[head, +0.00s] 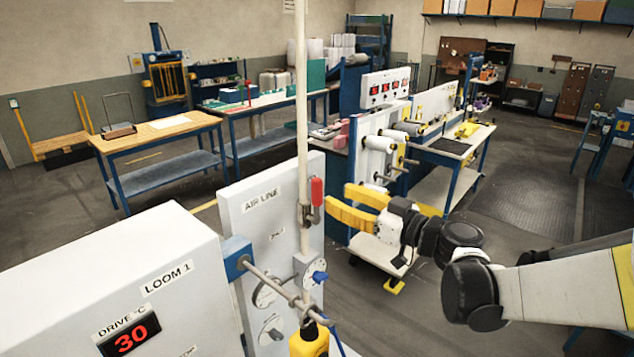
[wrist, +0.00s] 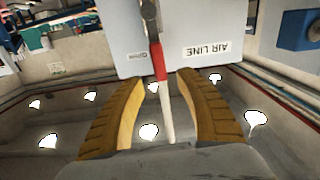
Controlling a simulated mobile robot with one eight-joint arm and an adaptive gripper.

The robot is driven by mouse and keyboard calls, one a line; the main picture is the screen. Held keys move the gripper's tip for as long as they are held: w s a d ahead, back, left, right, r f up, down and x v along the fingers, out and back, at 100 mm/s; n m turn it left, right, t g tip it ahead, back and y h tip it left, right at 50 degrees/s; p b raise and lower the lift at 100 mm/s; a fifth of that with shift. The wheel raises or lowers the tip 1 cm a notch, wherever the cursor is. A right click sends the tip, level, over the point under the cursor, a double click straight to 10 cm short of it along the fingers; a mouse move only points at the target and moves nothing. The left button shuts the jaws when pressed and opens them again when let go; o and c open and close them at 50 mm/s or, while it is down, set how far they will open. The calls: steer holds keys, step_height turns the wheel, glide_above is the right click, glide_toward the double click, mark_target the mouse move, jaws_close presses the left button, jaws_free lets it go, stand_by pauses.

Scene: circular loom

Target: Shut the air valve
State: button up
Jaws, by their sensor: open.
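The air valve's red handle (head: 317,190) stands upright beside the pale vertical pipe (head: 302,130), roughly in line with it, in front of the panel labelled AIR LINE (head: 262,200). My gripper (head: 341,203) is open, with its two yellow fingers just right of the handle in the head view. In the wrist view, where the label is upside down, the red handle (wrist: 162,95) shows between the open fingers (wrist: 160,78). Neither finger visibly touches it. The depth gap between fingers and handle is hard to tell.
Below the valve are a regulator with a blue knob (head: 319,277) and a yellow fitting (head: 310,341). The LOOM 1 cabinet (head: 150,290) stands at lower left. Behind my gripper is a bench with rollers (head: 385,145). Floor to the right is open.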

mark_target(320, 189)
steer(key=x, duration=0.7)
steer(key=shift+p, duration=0.4)
steer(key=shift+c, duration=0.2)
jaws_close()
